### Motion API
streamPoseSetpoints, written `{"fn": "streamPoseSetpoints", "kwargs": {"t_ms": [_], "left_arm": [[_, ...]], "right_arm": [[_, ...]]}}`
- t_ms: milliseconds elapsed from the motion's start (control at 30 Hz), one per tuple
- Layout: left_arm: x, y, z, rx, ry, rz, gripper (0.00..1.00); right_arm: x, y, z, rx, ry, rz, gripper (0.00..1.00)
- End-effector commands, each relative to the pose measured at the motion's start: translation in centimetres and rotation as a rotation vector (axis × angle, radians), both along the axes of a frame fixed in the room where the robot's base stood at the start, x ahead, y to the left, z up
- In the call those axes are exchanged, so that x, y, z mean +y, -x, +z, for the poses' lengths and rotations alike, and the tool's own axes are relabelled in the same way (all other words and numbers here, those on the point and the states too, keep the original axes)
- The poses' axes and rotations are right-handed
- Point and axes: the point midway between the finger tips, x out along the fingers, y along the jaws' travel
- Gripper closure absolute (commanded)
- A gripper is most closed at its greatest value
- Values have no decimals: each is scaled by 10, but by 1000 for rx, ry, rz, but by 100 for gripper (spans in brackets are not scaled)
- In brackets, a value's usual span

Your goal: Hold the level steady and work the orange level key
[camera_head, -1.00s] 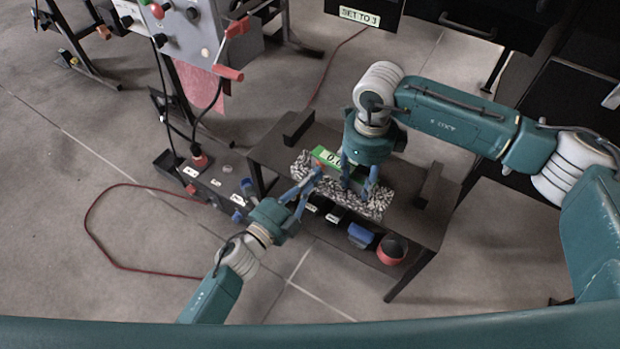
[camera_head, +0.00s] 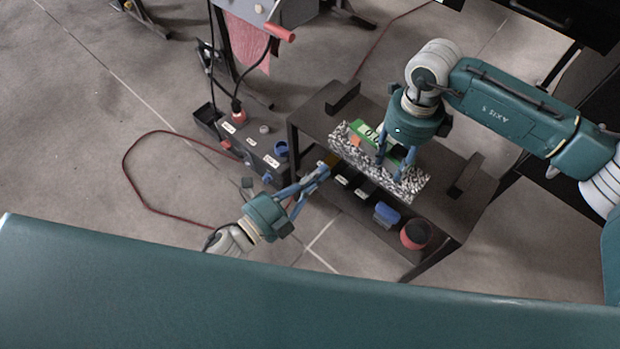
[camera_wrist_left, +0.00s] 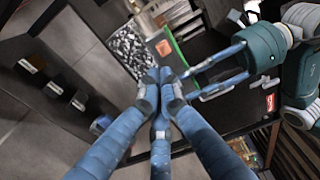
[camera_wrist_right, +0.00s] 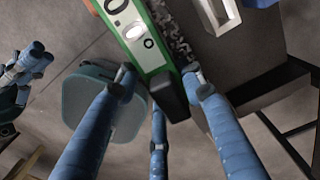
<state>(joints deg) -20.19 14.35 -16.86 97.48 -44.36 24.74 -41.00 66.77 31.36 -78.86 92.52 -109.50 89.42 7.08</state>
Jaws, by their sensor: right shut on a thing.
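The green level (camera_head: 361,127) with a white readout lies on a speckled slab (camera_head: 413,187) on a dark table. Its orange key (camera_head: 356,141) shows at the left end, and also in the left wrist view (camera_wrist_left: 163,47). My right gripper (camera_head: 391,172) comes from above and is shut around the level; the right wrist view shows the level (camera_wrist_right: 150,50) between its fingers. My left gripper (camera_head: 325,169) is beside the table's left front edge, apart from the key. Its fingertips (camera_wrist_left: 166,78) come together with nothing visible between them.
Dark blocks (camera_head: 344,95) (camera_head: 468,178) stand at both table ends. A lower shelf holds a blue item (camera_head: 386,213) and a red-rimmed cup (camera_head: 415,234). A control box (camera_head: 248,150) with knobs stands left, near a red cable (camera_head: 125,175) on the floor.

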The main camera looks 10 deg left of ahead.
Motion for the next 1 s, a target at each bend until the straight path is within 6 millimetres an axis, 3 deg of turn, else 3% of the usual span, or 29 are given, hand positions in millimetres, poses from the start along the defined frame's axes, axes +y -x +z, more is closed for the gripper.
{"fn": "streamPoseSetpoints", "kwargs": {"t_ms": [233, 933, 967, 1000], "left_arm": [[16, 20, -1, 0, -1, 1, 100], [17, 21, 0, -1, -1, 1, 100], [17, 21, 0, -1, -1, 1, 100], [17, 21, 0, -1, -1, 1, 100]], "right_arm": [[-2, -1, -1, -1, 3, -4, 96], [-3, -1, -1, -2, 5, -6, 96], [-3, -1, -1, -1, 6, -6, 60], [-3, -1, -1, -2, 5, -6, 52]]}}
